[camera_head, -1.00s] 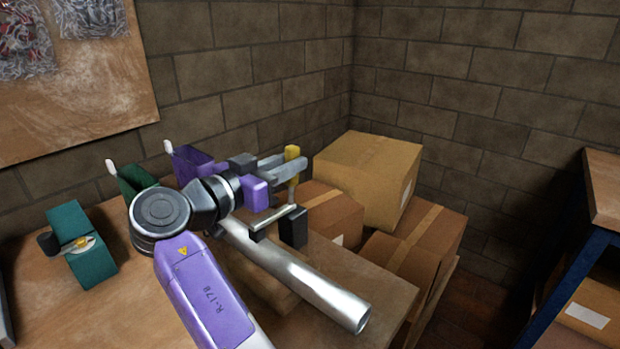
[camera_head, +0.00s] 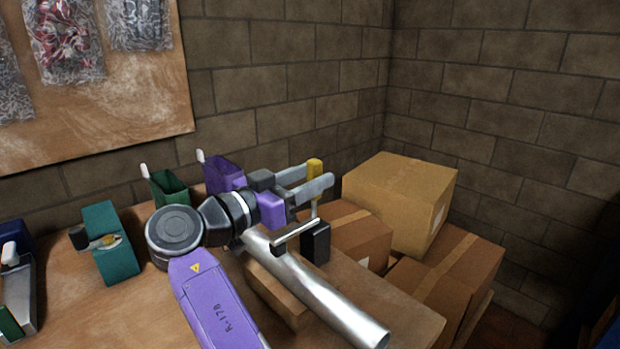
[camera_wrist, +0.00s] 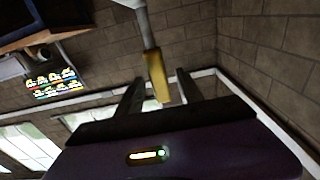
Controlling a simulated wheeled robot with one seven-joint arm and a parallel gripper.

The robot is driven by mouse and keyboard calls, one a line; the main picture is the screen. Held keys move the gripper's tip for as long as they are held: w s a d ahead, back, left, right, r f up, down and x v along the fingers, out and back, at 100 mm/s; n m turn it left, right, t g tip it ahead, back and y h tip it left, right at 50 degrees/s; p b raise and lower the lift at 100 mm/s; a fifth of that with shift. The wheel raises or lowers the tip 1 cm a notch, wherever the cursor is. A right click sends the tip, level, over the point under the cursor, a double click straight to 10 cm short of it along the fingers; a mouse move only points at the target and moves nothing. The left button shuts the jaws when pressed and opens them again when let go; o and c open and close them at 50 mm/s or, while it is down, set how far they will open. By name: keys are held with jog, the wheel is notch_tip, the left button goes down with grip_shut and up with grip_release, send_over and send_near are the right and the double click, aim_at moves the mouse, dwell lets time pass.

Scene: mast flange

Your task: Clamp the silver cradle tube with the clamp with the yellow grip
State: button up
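The silver cradle tube (camera_head: 325,300) lies slanting toward the front right on a wooden support. The clamp is at its upper part: a silver bar (camera_head: 296,234) reaches across above the tube, and a black block (camera_head: 316,243) sits on the tube's right side. I cannot tell if the clamp touches the tube. Its yellow grip (camera_head: 315,168) stands upright above. My gripper (camera_head: 319,177) has its fingers on either side of this grip. In the wrist view, the yellow grip (camera_wrist: 156,75) shows between my fingers (camera_wrist: 159,77), with gaps on both sides, so they look open.
Cardboard boxes (camera_head: 400,200) are stacked right of and behind the bench (camera_head: 395,290). A green holder (camera_head: 168,188), a purple holder (camera_head: 222,172) and a teal object (camera_head: 110,243) stand to the left. A brick wall (camera_head: 300,60) closes the back.

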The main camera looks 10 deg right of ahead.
jog(key=shift+v, duration=3.9)
